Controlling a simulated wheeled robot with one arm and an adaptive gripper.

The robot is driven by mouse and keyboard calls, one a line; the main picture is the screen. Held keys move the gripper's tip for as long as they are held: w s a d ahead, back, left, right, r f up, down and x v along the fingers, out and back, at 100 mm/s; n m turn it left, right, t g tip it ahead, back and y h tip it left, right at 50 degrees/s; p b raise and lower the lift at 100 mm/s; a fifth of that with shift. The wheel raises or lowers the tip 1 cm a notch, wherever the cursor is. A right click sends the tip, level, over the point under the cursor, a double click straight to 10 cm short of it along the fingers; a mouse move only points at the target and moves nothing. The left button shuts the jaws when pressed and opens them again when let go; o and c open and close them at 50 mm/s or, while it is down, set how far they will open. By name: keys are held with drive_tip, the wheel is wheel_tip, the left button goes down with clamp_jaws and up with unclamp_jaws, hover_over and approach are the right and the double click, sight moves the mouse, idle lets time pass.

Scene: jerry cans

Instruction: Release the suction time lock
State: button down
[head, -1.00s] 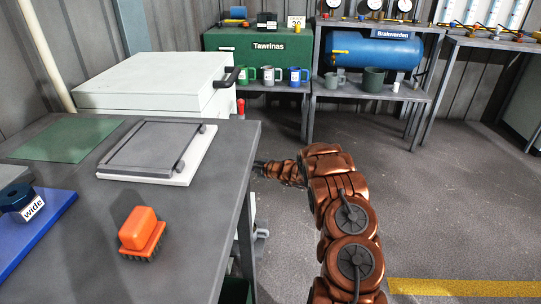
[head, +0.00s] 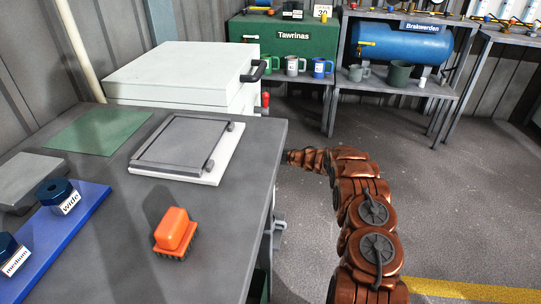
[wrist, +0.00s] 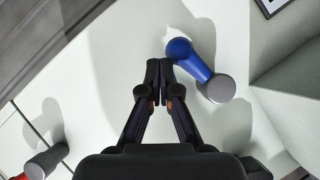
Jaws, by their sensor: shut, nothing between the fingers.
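In the wrist view my gripper (wrist: 159,64) is shut, with its two fingertips together and nothing between them. Just right of the fingertips is a blue lever (wrist: 190,59) with a rounded end and a grey round cap (wrist: 219,88), over a pale surface. The fingers are beside the lever, not around it; I cannot tell whether they touch it. No label shows that names it as the suction time lock. In the head view my arm reaches to behind the table's right edge, and my gripper is hidden there.
The grey table (head: 225,225) holds an orange brush (head: 175,232) and a white-edged plate (head: 187,145). A white chest (head: 180,72) with a dark handle stands behind it. A second grey cap (wrist: 46,162) shows at the wrist view's lower left. Floor at right is open.

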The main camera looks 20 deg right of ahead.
drive_tip(key=shift+w+d+f, duration=0.2)
drive_tip(key=shift+w+f, duration=0.1)
drive_tip(key=shift+f, duration=0.25)
idle(0.6)
drive_tip(key=s+d+r+p, duration=0.1)
drive_tip(key=s+d+r, duration=0.5)
drive_tip(key=r, duration=0.3)
drive_tip(key=shift+s+r, duration=0.15)
drive_tip(key=shift+s, duration=0.3)
